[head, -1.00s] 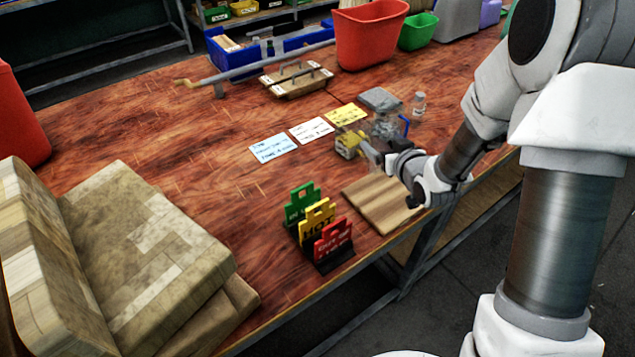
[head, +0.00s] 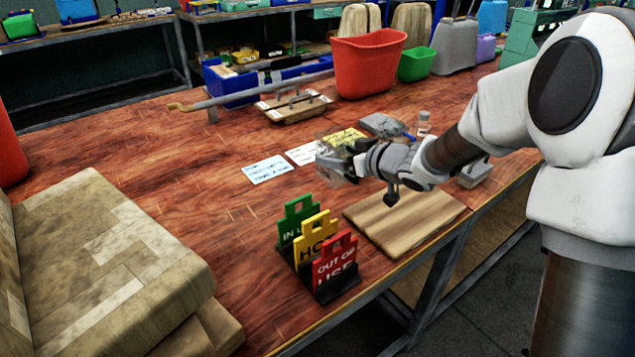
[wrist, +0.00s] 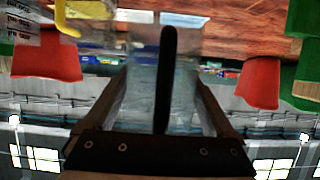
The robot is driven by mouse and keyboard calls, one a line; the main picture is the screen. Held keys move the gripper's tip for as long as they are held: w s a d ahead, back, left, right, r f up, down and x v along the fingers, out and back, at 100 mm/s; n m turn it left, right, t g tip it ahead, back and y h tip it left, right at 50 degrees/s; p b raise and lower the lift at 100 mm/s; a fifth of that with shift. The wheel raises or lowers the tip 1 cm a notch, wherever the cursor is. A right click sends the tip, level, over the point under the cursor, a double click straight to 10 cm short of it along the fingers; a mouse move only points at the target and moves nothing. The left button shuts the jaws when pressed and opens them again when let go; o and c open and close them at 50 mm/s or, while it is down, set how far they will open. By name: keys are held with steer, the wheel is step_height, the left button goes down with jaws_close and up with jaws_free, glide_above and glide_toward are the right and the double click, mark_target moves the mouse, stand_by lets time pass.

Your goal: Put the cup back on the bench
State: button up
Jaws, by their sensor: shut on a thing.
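My gripper (head: 350,167) is shut on a clear, see-through cup (head: 331,158) and holds it above the bench (head: 215,195). In the head view the cup overlaps the paper cards, and its edges are hard to make out. In the wrist view the clear cup (wrist: 148,85) sits between the two fingers of the gripper (wrist: 160,100), with a dark bar in front of it. I cannot tell how far the cup is above the bench top.
A wooden board (head: 405,222) lies near the front edge, right of a stand of green, yellow and red signs (head: 318,250). A red bin (head: 367,62), wooden clamp block (head: 293,105) and small bottle (head: 424,122) stand farther back. The bench middle-left is clear.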

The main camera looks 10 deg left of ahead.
steer(key=shift+w+a+f+b, duration=0.65)
steer(key=shift+w+a+f, duration=0.3)
steer(key=shift+f, duration=0.5)
steer(key=shift+w+a+f+b, duration=0.7)
steer(key=shift+a+f, duration=0.3)
steer(key=shift+f, duration=0.5)
steer(key=shift+w+a+f+b, duration=0.6)
steer(key=shift+w+a+f, duration=0.35)
steer(key=shift+f, duration=0.5)
steer(key=shift+f, duration=0.15)
steer(key=o, duration=1.2)
steer(key=shift+a, duration=0.1)
